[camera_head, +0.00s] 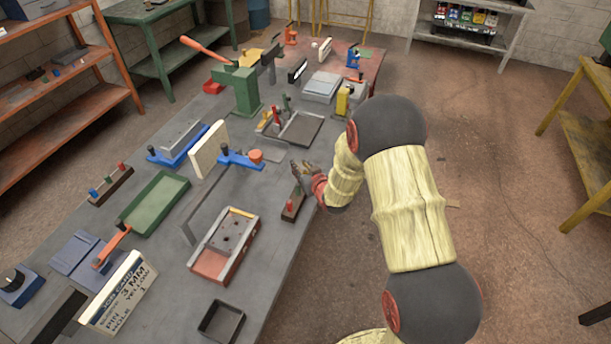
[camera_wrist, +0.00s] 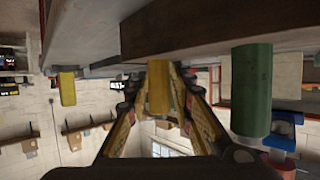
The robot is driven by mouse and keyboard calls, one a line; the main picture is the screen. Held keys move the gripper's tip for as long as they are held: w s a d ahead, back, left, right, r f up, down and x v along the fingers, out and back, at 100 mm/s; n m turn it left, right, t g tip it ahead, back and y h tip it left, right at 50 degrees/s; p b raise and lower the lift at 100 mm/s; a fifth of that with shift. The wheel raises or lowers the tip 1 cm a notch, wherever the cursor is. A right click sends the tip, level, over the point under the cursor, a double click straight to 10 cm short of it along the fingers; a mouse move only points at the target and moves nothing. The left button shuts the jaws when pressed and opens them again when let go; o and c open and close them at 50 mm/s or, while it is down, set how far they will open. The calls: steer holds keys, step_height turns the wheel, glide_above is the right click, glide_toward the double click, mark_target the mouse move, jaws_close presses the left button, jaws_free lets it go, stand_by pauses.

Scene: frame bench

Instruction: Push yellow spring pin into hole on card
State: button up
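The job card (camera_head: 118,293) stands at the front left and reads "PIN 3 MM YELLOW HOLE 1". The metal fixture plate (camera_head: 232,233) with several small holes sits in a red-edged tray. My gripper (camera_head: 298,169) is low over the bench's right edge, at a small dark pin rack (camera_head: 294,203). In the wrist view, which looks upside down, a yellow pin (camera_wrist: 158,92) lies between my fingers, with its far end against the brown rack (camera_wrist: 200,32). Whether the fingers touch it is unclear.
A tall thin grey plate (camera_head: 205,208) stands left of the fixture. A black open bin (camera_head: 221,321) is in front of it. A blue clamp (camera_head: 240,157), a green tray (camera_head: 155,201) and a green press (camera_head: 245,92) take up the bench further back and left.

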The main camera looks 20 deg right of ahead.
steer(key=shift+c, duration=1)
steer(key=c, duration=0.4)
steer(key=shift+r, duration=0.1)
